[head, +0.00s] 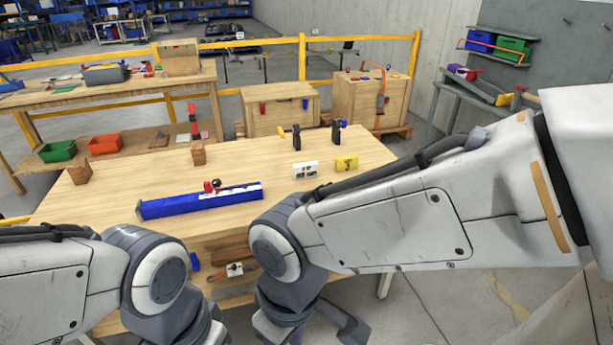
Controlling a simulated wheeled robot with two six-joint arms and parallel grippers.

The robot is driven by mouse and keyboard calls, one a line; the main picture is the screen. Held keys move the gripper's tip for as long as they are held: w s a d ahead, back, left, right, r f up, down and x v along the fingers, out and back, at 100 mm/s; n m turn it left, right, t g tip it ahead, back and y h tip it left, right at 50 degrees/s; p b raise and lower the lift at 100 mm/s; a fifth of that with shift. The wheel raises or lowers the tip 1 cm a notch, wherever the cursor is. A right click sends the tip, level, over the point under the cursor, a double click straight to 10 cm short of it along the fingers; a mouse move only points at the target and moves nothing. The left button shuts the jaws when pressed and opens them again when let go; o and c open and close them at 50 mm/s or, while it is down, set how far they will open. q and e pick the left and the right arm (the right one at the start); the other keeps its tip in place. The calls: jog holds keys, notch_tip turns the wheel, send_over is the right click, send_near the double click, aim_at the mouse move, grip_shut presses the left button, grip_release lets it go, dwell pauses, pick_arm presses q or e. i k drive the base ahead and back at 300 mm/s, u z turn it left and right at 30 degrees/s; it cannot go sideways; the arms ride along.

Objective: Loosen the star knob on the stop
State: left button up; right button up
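A long blue rail (170,207) lies on the wooden workbench, with a pale strip at its right end. A small stop with a dark round knob (216,183) and a red part (208,187) sits on the rail's far side near the middle. The knob's star shape is too small to make out. My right gripper (308,333) hangs low at the bench's front, partly cut off by the lower edge, well apart from the stop. Its jaws do not show clearly. My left arm ends at the bottom edge, and its gripper is out of the picture.
The workbench (120,187) carries wooden blocks (198,153), a white block (305,170), a yellow block (346,163) and two dark clamp-like pieces (337,133) at the back. Bare wood surrounds the rail. A lower shelf holds small items (235,269).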

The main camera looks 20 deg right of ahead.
aim_at(216, 183)
jog(key=u, duration=0.3)
jog(key=i, duration=0.9)
jog(key=u, duration=0.25)
